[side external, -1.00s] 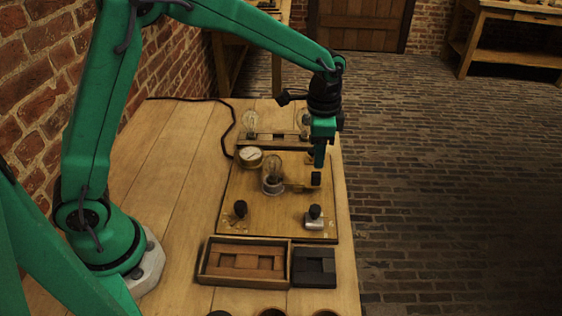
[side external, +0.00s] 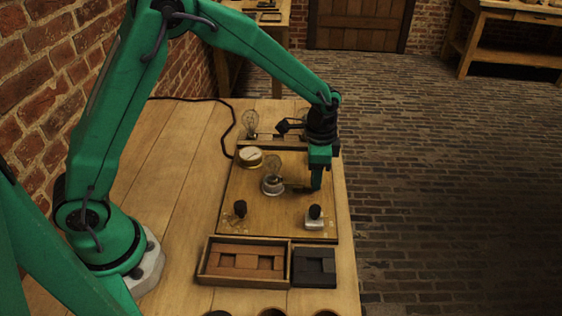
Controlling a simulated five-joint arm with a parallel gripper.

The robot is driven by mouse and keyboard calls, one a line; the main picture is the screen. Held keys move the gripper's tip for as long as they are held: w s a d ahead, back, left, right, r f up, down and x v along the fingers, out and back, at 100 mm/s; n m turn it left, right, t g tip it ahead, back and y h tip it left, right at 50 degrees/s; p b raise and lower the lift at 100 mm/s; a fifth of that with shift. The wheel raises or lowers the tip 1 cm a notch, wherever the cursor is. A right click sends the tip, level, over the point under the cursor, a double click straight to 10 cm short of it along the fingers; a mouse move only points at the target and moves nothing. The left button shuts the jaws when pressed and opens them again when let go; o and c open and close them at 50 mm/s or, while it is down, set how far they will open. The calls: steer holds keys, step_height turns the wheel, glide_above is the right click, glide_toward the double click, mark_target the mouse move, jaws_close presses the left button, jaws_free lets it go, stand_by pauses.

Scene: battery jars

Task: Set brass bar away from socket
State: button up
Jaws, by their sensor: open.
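My gripper (side external: 316,186) points down low over the right part of the wooden board (side external: 260,218). Its jaws are open; the small gap between the fingertips is hard to make out. A glass bulb stands in a round pale socket (side external: 272,186) near the board's middle. The brass bar (side external: 297,188) lies just right of the socket, looking dark, with its right end close to my fingertips. I cannot tell whether the fingers touch it, and my gripper hides part of that area.
A brass-rimmed gauge (side external: 250,157) sits behind the socket. A wooden tray (side external: 204,262) with brown pieces and a dark block (side external: 314,267) lie in front. The table's right edge is close.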

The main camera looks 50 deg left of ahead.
jaws_close()
steer(key=shift+w+d, duration=0.9)
jaws_free()
steer(key=shift+r, duration=0.1)
step_height(320, 180, up, 8)
stand_by(0.3)
stand_by(0.4)
